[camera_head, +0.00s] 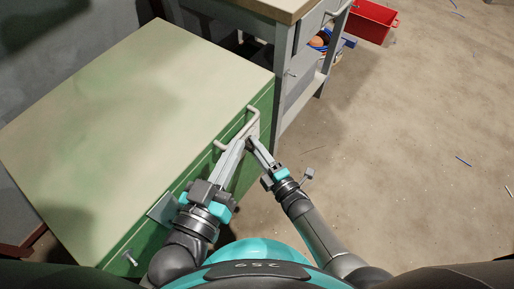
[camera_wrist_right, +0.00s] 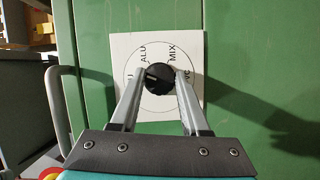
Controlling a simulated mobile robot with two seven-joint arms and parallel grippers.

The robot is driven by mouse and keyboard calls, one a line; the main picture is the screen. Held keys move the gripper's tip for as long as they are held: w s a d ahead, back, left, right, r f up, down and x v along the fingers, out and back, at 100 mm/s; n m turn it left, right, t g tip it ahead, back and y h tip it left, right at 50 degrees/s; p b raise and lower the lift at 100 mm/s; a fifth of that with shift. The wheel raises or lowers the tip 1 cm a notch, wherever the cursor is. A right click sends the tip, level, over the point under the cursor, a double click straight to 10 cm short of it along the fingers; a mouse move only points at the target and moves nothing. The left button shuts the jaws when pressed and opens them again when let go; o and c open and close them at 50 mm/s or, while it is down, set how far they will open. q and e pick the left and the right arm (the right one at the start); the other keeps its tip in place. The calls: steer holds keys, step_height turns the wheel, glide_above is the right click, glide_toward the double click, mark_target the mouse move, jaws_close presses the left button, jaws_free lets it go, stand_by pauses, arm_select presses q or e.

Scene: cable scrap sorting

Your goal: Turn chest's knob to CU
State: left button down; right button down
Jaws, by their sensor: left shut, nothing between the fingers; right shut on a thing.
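The green chest (camera_head: 130,110) has a pale top and stands on the left in the head view. In the right wrist view its black round knob (camera_wrist_right: 160,79) sits on a white dial plate (camera_wrist_right: 125,45). The plate reads ALU at upper left and MIX at upper right; the labels at left and right are partly covered by my fingers. My right gripper (camera_wrist_right: 161,74) is shut on the knob, one finger on each side. I cannot tell for sure which label the knob points to. My left gripper (camera_head: 242,144) is shut and empty, close to the chest's front beside my right gripper (camera_head: 251,141).
A pale bar handle (camera_head: 238,128) sticks out from the chest's front edge by my grippers. A grey workbench (camera_head: 290,80) with a wooden top stands behind. A red crate (camera_head: 372,20) is on the floor at the back. The floor at right is mostly clear, with small cable scraps.

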steer(key=shift+a+n+t+y, duration=0.1)
steer(key=shift+n+t+y, duration=0.25)
steer(key=shift+n, duration=1.25)
steer(key=shift+c, duration=1.9)
jaws_free()
